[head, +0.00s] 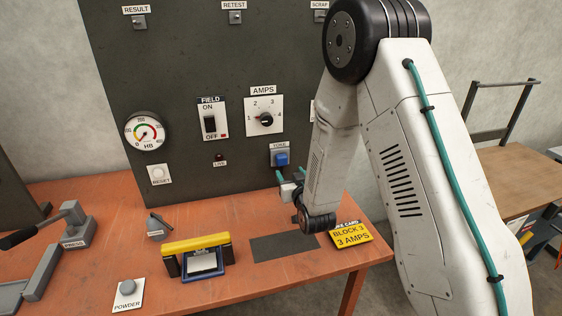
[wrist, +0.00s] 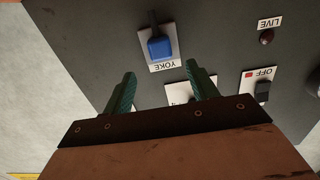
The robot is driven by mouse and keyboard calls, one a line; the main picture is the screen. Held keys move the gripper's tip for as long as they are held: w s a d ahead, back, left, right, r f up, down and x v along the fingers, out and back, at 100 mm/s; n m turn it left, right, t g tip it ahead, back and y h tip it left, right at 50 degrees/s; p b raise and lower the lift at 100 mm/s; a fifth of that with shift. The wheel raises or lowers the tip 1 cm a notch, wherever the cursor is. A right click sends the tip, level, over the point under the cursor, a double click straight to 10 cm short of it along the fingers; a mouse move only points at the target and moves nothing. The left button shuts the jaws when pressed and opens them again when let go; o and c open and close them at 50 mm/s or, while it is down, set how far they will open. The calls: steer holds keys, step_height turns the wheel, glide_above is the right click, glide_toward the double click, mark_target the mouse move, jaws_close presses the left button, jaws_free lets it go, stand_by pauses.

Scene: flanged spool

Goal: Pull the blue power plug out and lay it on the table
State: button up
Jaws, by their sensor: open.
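The blue power plug (head: 282,159) sits in the socket plate labelled YOKE on the dark upright panel. In the wrist view the blue plug (wrist: 159,47) is seated in the same plate, just beyond my fingertips and between their lines. My gripper (head: 286,180) is open and empty, just below the plug in the head view. Its two green fingers (wrist: 161,78) stand apart and do not touch the plug. The orange-brown table (head: 335,268) lies below the panel.
A dark mat (head: 283,246) and a yellow card reading BLOCK 3, 3 AMPS (head: 351,235) lie below my gripper. A yellow and black yoke-like block (head: 195,243) stands left of the mat. The panel carries a FIELD switch (head: 210,123) and an AMPS dial (head: 265,119).

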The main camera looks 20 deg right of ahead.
mark_target(283, 162)
steer(key=shift+s+f+t, duration=0.15)
steer(key=shift+f+t, duration=0.25)
steer(key=shift+f, duration=0.1)
steer(key=shift+w, duration=4.55)
jaws_close()
steer(key=s, duration=0.6)
steer(key=shift+s, duration=0.1)
